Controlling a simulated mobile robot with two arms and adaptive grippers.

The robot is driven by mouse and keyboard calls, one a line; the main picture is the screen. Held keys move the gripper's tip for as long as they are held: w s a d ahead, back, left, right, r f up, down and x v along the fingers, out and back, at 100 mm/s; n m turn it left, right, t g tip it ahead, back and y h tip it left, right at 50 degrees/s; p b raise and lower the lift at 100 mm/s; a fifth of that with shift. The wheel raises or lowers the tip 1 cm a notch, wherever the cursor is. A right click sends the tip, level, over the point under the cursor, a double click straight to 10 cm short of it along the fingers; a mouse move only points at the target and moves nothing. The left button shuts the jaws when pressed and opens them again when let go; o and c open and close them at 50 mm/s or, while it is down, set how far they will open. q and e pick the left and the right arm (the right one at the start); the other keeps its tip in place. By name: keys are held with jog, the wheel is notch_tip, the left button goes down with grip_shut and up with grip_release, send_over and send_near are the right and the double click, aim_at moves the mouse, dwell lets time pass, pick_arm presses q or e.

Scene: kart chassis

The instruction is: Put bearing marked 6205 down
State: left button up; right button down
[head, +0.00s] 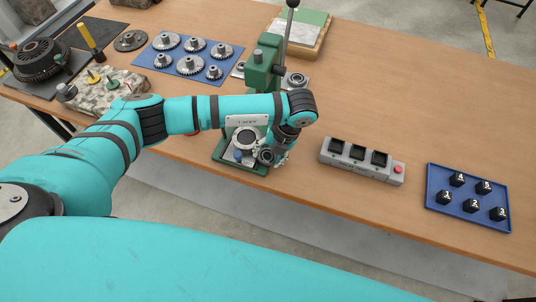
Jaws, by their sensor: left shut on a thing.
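My left gripper (274,157) reaches down at the front of the green arbor press (262,72), over the front edge of its base. It is shut on what looks like a small grey ring-shaped bearing (266,157); the fingers and wrist hide much of it, and no marking can be read. I cannot tell whether the bearing touches the press base (226,158). Another round metal part (296,80) lies on the table behind my forearm, to the right of the press. My right gripper is not in view.
A grey box with dark square recesses and a red button (360,160) stands right of the press. A blue tray (468,198) holds several numbered black blocks. A blue mat (190,61) holds several gears at the back left. Bare table lies at the back right.

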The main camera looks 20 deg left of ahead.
pick_arm(q)
jog(key=r, duration=0.1)
jog(key=b, duration=0.1)
jog(key=d+r, duration=0.1)
jog(key=shift+s+r, duration=0.3)
jog(key=shift+s, duration=0.1)
jog(key=s+d+r+b, duration=0.1)
jog(key=s+d+b, duration=0.2)
jog(key=s+d, duration=0.6)
jog(key=shift+s+d+r, duration=0.2)
jog(key=shift+d+r, duration=0.15)
jog(key=shift+d, duration=0.85)
jog(key=a+r+n+h, duration=0.2)
jog(key=a+n, duration=0.4)
jog(key=n, duration=0.5)
jog(key=w+a+r+n+h, duration=0.1)
jog(key=a+n, duration=0.4)
jog(key=n, duration=0.6)
jog(key=a+r+n+h, duration=0.4)
jog(key=a+r+n, duration=0.1)
jog(key=n, duration=0.7)
jog(key=shift+w+a+r+t, duration=0.25)
jog(key=shift+a+r+t, duration=0.1)
jog(key=shift+a, duration=0.5)
